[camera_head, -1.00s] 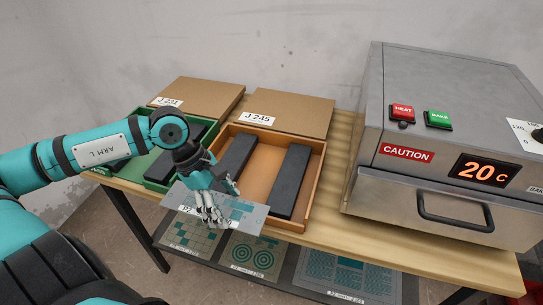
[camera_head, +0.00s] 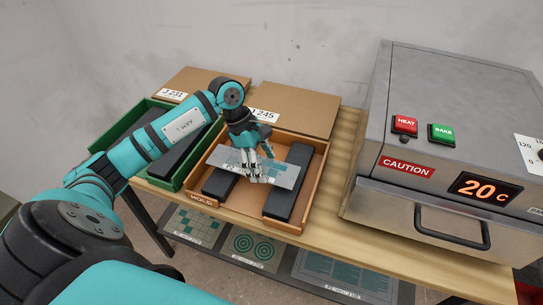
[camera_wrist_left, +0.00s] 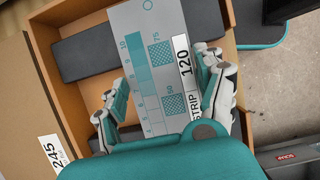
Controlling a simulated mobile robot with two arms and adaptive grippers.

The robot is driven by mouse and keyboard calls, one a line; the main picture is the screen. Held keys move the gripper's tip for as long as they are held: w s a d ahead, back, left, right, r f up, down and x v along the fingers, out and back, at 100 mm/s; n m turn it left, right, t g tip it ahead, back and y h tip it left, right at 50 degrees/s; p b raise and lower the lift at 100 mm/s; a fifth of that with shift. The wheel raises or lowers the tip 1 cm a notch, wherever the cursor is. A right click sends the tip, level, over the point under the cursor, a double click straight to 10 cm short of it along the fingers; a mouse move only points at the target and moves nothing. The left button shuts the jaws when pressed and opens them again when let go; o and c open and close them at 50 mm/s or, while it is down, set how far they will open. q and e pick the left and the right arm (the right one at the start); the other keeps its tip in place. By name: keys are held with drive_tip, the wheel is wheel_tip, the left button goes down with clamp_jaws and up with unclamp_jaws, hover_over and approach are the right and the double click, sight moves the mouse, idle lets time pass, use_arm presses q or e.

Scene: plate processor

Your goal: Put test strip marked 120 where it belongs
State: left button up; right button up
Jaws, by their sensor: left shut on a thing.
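The test strip (camera_head: 284,173) is a grey plate with teal patches. Its label, STRIP 120, reads in the left wrist view (camera_wrist_left: 184,62). My left gripper (camera_head: 258,177) is shut on the strip. It holds the strip over the orange tray (camera_head: 311,188) marked HOLD, which has two dark bars (camera_head: 284,204) inside. The strip spans across both bars; I cannot tell if it touches them. My left gripper also shows in the wrist view (camera_wrist_left: 165,95), with a finger on each side of the strip. My right gripper is not in view.
A green tray (camera_head: 107,155) with dark bars stands left. Cardboard boxes labelled J 231 (camera_head: 208,82) and J 245 (camera_head: 300,103) are behind. A grey oven (camera_head: 463,85) reading 20 C stands right, door shut. Patterned plates (camera_head: 253,246) lie on the lower shelf.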

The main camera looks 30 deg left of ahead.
sight(271, 162)
use_arm(q)
drive_tip(key=w, duration=0.3)
drive_tip(key=shift+p, duration=0.3)
drive_tip(key=shift+w+f, duration=0.1)
drive_tip(key=shift+w, duration=0.5)
drive_tip(key=shift+w+f+p, duration=0.1)
drive_tip(key=shift+f+p, duration=0.2)
drive_tip(key=shift+p, duration=0.1)
wheel_tip(271, 162, down, 2)
drive_tip(key=shift+f+p, duration=0.25)
drive_tip(key=shift+p, duration=0.25)
drive_tip(key=shift+a+f, duration=0.15)
drive_tip(key=shift+f, duration=0.15)
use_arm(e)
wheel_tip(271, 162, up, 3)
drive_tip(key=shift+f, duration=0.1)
